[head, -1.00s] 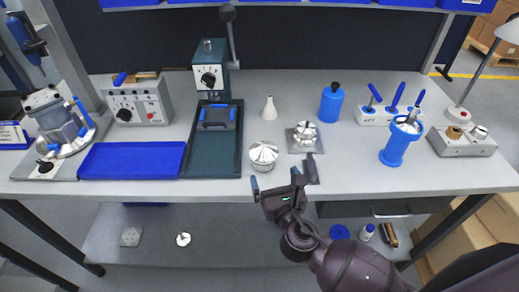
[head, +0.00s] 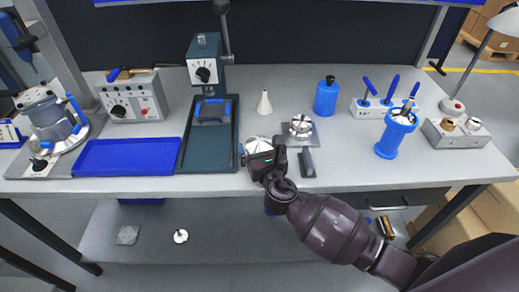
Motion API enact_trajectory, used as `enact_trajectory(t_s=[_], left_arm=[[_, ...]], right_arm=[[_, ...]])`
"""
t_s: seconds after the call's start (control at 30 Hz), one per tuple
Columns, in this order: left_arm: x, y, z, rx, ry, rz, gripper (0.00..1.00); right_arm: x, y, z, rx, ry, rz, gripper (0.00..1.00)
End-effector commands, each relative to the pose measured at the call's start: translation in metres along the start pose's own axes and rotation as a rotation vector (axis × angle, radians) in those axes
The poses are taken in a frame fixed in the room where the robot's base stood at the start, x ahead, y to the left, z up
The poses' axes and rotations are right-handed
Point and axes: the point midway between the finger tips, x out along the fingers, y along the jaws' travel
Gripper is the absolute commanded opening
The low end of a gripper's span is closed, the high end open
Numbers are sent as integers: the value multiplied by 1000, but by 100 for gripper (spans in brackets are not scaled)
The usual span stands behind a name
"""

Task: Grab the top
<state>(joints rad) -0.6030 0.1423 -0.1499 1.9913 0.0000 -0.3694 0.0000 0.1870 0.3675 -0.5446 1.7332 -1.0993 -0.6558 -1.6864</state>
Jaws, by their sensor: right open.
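A silver, ribbed, dome-shaped metal part (head: 258,144), which looks like the top, stands on the grey bench near its front edge. Its lower part is hidden behind my right gripper. A second silver machined part (head: 301,126) sits on a square grey plate just to the right and behind. My right gripper (head: 274,157) is open, in front of the dome and very near it. One finger is at the dome's left side, the other well to its right, by the plate's front. I cannot tell whether either touches it. My left gripper is not in view.
A dark green press tray (head: 208,161) and a blue tray (head: 128,157) lie to the left. A white cone (head: 264,103) and a blue bottle (head: 326,96) stand behind. A blue cup with tools (head: 396,135) stands right. The bench front between gripper and cup is clear.

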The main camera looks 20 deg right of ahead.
Motion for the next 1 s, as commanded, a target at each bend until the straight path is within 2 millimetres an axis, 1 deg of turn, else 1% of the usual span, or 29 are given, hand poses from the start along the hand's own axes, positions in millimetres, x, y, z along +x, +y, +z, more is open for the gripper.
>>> enact_trajectory(t_s=[0.17, 0.2, 0.27, 0.3, 0.47, 0.5, 0.77, 0.87, 0.97, 1.0], left_arm=[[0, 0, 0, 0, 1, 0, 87], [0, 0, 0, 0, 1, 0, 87], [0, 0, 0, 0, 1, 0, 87], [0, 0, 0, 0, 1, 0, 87], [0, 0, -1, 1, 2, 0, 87], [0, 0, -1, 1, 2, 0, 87], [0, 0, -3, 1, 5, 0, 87], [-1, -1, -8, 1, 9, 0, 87], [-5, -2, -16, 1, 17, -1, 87], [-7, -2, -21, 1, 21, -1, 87]], right_arm=[[0, 0, 0, 1, 0, 0, 100], [0, 0, 0, 1, 0, 0, 97], [0, 0, 0, 1, 0, 0, 88], [0, 0, 0, 0, 0, 0, 82], [0, 0, 0, 0, 0, 0, 57], [0, 0, 1, 1, -1, 0, 55], [0, 0, 4, 1, -2, 0, 55], [0, 0, 13, 1, -4, 0, 55], [0, 0, 30, 2, -7, 1, 55], [0, 0, 39, 1, -8, 2, 55]])
